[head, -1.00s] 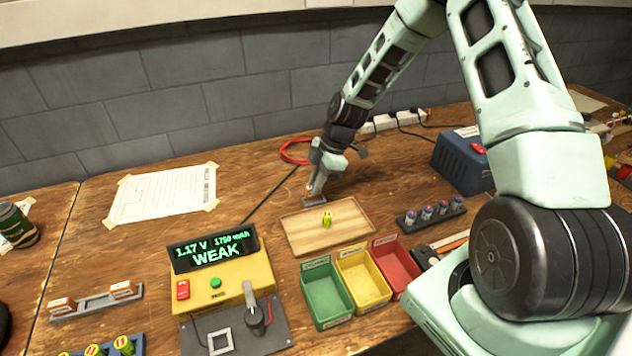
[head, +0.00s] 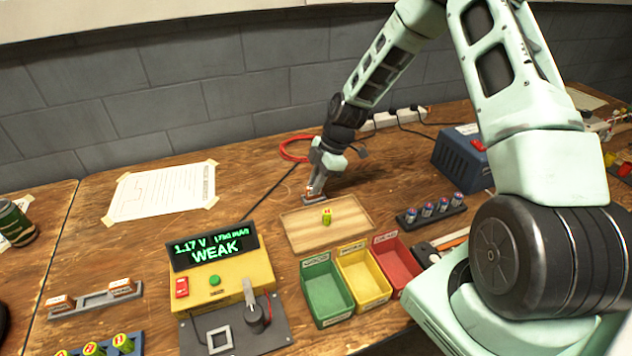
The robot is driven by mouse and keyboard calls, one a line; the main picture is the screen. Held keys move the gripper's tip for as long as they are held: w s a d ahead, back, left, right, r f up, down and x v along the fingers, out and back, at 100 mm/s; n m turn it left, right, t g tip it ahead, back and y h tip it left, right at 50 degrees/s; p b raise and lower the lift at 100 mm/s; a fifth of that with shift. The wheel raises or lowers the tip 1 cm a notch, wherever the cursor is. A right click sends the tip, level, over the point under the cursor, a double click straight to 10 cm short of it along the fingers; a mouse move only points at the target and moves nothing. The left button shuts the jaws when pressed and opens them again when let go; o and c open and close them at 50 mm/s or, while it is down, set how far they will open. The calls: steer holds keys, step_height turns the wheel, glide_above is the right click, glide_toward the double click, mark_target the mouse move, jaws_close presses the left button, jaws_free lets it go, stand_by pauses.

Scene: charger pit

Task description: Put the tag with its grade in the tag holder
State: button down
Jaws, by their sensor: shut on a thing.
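My gripper (head: 312,192) points down at the far edge of the wooden tray and is shut on a small orange-and-white tag (head: 307,196), mostly hidden by the fingers. A small grey tag holder (head: 320,203) shows just under the fingertips, behind the tray. I cannot tell whether the tag is seated in it. A yellow-green battery (head: 326,217) stands on the wooden tray (head: 350,232). The yellow tester (head: 245,277) reads 1.17 V and WEAK. Two more orange-and-white tags (head: 122,287) sit in a grey rack (head: 92,304) at the left.
Green (head: 328,296), yellow (head: 364,283) and red (head: 397,263) bins stand in front of the tray. A dark rack of several batteries (head: 432,214) and a blue box (head: 460,160) stand to the right. A taped paper sheet (head: 160,195) lies left of open table.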

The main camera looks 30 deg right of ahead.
steer(key=shift+f, duration=0.3)
stand_by(0.5)
steer(key=c, duration=1.3)
jaws_free()
steer(key=shift+r, duration=0.15)
steer(key=shift+r+p, duration=2.5)
steer(key=shift+r, duration=0.9)
